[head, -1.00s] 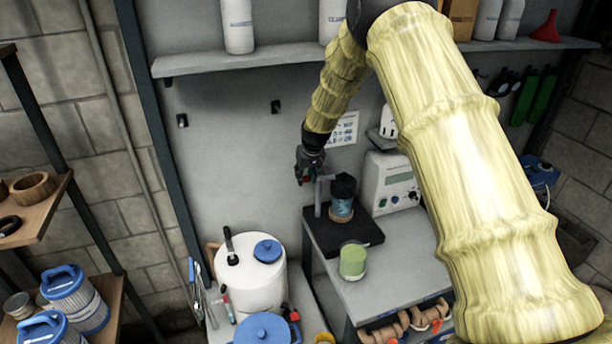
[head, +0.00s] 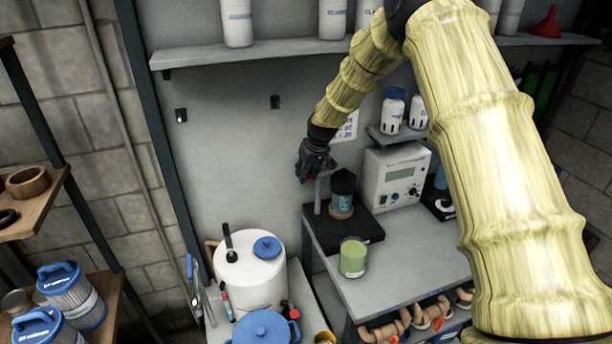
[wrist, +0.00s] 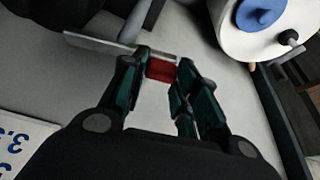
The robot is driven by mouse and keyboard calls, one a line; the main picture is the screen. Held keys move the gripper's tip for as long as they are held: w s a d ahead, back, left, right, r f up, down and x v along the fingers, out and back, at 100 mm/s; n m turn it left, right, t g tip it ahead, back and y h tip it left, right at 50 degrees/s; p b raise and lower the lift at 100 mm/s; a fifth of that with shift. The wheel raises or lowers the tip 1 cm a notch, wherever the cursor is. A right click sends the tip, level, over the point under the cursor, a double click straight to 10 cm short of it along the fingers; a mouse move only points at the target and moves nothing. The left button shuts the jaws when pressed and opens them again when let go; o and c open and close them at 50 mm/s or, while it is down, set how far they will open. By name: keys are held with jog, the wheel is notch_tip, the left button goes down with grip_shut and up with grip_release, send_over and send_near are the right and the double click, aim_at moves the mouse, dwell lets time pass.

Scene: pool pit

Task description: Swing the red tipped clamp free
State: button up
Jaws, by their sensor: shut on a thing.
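The clamp (head: 318,193) is a grey upright post with a bent metal arm at its top. It stands at the left side of a black base (head: 366,232), beside a dark-capped jar (head: 342,207) on that base. My gripper (head: 304,178) is at the clamp's top, to the left of the jar. In the wrist view the red tip (wrist: 160,70) sits between my two green-sided fingers (wrist: 161,76), which are shut on it. A grey metal bar (wrist: 100,43) runs from there to the left. The join between clamp arm and post is partly hidden by my gripper.
A green cup (head: 353,260) stands in front of the black base. A grey control box (head: 396,180) is to its right, below a small shelf with bottles (head: 392,112). A white lidded tank (head: 250,280) is at the lower left. The wall left of my gripper is mostly clear.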

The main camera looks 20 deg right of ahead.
jog(key=n+b, duration=0.1)
jog(key=s+d+n+y+b, duration=0.1)
jog(key=n, duration=0.1)
jog(key=shift+s+f, duration=0.1)
jog(key=shift+f, duration=0.05)
jog(key=shift+s+d+r+n+g+y+b, duration=0.1)
jog(key=shift+s+d+n+g+y+b, duration=0.5)
jog(key=shift+n, duration=1.2)
jog(key=shift+s+d+r+n+g+y+b, duration=0.15)
jog(key=shift+d+n+g+b, duration=0.45)
jog(key=shift+n+b, duration=0.9)
jog(key=shift+s+d+f+n+g+y+b, duration=0.1)
jog(key=shift+s+d+n+g+y+b, duration=0.3)
jog(key=shift+n, duration=1.7)
jog(key=shift+w+d+r, duration=0.1)
jog(key=shift+w+d, duration=0.05)
jog(key=shift+d, duration=0.1)
jog(key=o, duration=1)
jog(key=shift+d, duration=0.1)
